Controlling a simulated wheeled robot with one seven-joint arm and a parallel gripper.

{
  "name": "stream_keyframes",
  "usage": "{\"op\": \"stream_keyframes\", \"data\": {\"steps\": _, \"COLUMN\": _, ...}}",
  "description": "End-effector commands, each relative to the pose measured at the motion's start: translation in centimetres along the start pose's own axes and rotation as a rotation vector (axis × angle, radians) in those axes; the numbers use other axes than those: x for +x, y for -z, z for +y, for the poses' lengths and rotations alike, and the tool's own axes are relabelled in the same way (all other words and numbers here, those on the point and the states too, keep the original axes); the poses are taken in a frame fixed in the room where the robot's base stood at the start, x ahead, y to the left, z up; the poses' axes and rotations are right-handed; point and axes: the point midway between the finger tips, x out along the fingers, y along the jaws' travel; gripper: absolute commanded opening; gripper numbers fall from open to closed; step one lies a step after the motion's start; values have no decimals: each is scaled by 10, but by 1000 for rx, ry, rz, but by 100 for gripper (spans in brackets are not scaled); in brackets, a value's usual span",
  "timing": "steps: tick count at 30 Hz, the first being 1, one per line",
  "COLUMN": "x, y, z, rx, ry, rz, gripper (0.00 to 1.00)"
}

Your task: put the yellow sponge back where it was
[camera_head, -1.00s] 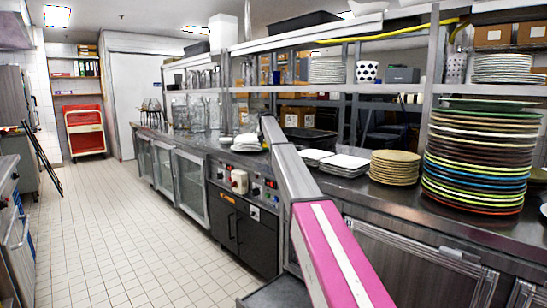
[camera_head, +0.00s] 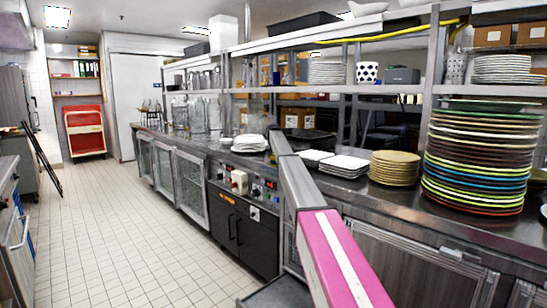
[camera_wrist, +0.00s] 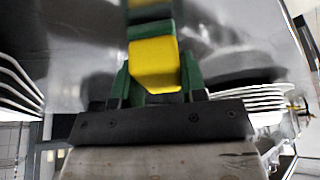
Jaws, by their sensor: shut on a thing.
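In the wrist view, the yellow sponge (camera_wrist: 155,66) is between the green fingers of my gripper (camera_wrist: 154,75), which is shut on it. The sponge's front face is in view. Behind it lies a shiny grey surface with a blurred yellow-green reflection. In the head view, my pink and grey arm reaches over the steel counter (camera_head: 405,208). My gripper and the sponge are hidden there behind the arm.
White plates (camera_head: 250,143) stand left of my arm. White square plates (camera_head: 344,165), tan plates (camera_head: 394,168) and a tall coloured plate stack (camera_head: 478,165) stand to its right. A shelf (camera_head: 390,88) runs above the counter. The tiled floor (camera_head: 120,230) is clear.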

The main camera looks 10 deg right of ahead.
Motion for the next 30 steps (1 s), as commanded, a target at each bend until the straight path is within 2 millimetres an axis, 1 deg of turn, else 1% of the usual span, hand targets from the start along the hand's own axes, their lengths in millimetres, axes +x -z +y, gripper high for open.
{"op": "stream_keyframes", "data": {"steps": 5, "x": 3, "y": -1, "z": 0, "rx": 0, "ry": 0, "rz": 0, "gripper": 20}}
{"op": "stream_keyframes", "data": {"steps": 6, "x": 2, "y": -1, "z": 0, "rx": 0, "ry": 0, "rz": 0, "gripper": 52}}
{"op": "stream_keyframes", "data": {"steps": 7, "x": 2, "y": -1, "z": 0, "rx": 0, "ry": 0, "rz": 0, "gripper": 62}}
{"op": "stream_keyframes", "data": {"steps": 8, "x": 2, "y": -1, "z": 0, "rx": 0, "ry": 0, "rz": 0, "gripper": 64}}
{"op": "stream_keyframes", "data": {"steps": 16, "x": 2, "y": -1, "z": 0, "rx": 0, "ry": 0, "rz": 0, "gripper": 64}}
{"op": "stream_keyframes", "data": {"steps": 20, "x": -2, "y": 0, "z": 0, "rx": 0, "ry": 0, "rz": 0, "gripper": 64}}
{"op": "stream_keyframes", "data": {"steps": 23, "x": -11, "y": 0, "z": 0, "rx": 0, "ry": 0, "rz": 1, "gripper": 64}}
{"op": "stream_keyframes", "data": {"steps": 26, "x": -24, "y": 0, "z": 0, "rx": 0, "ry": 0, "rz": 2, "gripper": 64}}
{"op": "stream_keyframes", "data": {"steps": 30, "x": -48, "y": -1, "z": 0, "rx": 0, "ry": 0, "rz": 1, "gripper": 64}}
